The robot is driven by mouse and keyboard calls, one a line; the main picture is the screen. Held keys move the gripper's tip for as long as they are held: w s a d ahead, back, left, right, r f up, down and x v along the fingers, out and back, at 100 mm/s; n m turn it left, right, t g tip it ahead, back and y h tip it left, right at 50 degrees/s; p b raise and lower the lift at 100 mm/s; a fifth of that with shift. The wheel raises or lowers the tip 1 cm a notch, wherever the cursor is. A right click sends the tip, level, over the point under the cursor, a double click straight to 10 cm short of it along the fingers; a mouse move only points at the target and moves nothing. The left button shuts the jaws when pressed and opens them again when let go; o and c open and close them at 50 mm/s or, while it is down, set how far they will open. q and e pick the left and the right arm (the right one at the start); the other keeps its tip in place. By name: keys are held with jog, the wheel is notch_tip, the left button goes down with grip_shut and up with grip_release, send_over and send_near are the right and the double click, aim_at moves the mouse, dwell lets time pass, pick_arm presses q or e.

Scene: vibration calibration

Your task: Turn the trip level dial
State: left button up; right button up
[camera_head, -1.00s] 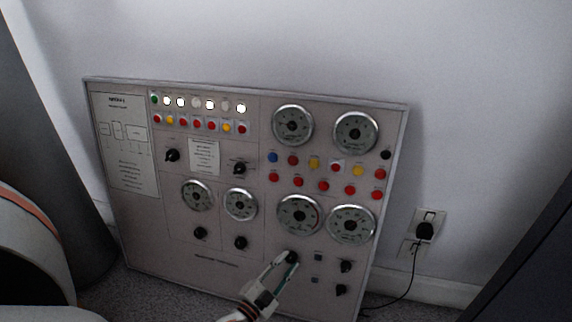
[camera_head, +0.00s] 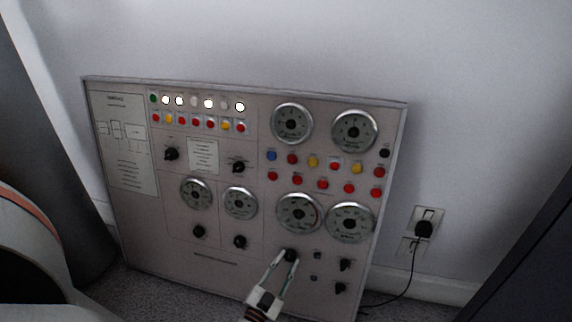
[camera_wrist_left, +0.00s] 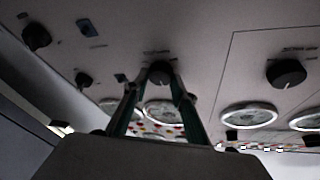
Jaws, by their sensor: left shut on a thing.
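The grey control panel (camera_head: 215,275) leans against the wall, with several black dials on it. My left gripper (camera_head: 289,257) reaches up from below to a black dial (camera_head: 291,254) under the large gauges. Its two fingers are on either side of this dial and shut on it. In the left wrist view the fingers (camera_wrist_left: 158,78) straddle the same dial (camera_wrist_left: 160,71). The dial's label is too small to read, so I cannot tell from it whether this is the trip level dial. My right gripper is not in view.
Two small black knobs (camera_head: 345,264) sit right of the held dial. Round gauges (camera_head: 298,212) and rows of red, yellow and blue buttons (camera_head: 323,184) are above. A black plug (camera_head: 423,229) with a cable is in the wall socket at right.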

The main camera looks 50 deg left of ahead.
pick_arm(q)
jog(key=o, duration=1.1)
jog(key=shift+m, duration=0.4)
